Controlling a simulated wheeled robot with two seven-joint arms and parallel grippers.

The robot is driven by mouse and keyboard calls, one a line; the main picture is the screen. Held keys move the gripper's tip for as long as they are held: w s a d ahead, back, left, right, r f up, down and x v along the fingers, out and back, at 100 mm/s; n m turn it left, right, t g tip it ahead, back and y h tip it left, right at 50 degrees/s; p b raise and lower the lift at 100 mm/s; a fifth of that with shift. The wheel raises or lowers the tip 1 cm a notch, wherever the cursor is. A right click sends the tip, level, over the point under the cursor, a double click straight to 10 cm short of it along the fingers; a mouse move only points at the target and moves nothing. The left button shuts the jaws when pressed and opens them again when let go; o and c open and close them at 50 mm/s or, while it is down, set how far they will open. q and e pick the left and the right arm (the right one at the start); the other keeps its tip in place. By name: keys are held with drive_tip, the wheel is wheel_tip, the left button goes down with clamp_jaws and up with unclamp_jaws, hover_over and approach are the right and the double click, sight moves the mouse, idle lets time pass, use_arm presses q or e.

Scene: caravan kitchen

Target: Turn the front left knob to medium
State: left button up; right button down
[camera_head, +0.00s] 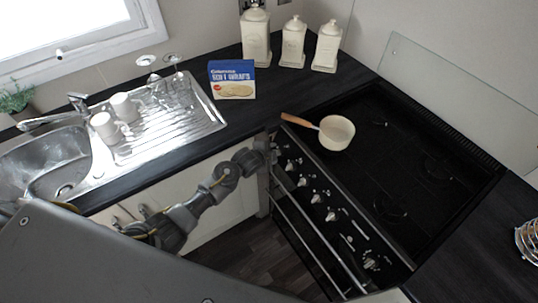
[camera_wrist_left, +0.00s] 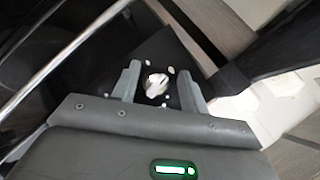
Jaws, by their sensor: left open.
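The black stove (camera_head: 400,165) has a row of white knobs along its front panel; one visible knob (camera_head: 302,182) is near the row's left end. My left gripper (camera_head: 272,155) is at the left end of this panel and partly covers it in the head view. In the left wrist view, a white knob (camera_wrist_left: 157,84) with small white marks around it lies between the two open fingers of my left gripper (camera_wrist_left: 159,82). Gaps show on both sides, so the fingers appear not to touch it. I cannot tell the knob's exact setting. My right gripper is not in view.
An oven rail (camera_head: 315,240) runs below the knobs. A blue box (camera_head: 232,80), canisters (camera_head: 293,42) and a sink (camera_head: 45,160) with mugs are on the counter.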

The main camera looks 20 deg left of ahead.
use_arm(q)
drive_tip(key=v, duration=1)
drive_tip(key=shift+s+b, duration=0.15)
drive_tip(key=shift+b, duration=0.25)
drive_tip(key=shift+d+r, duration=0.15)
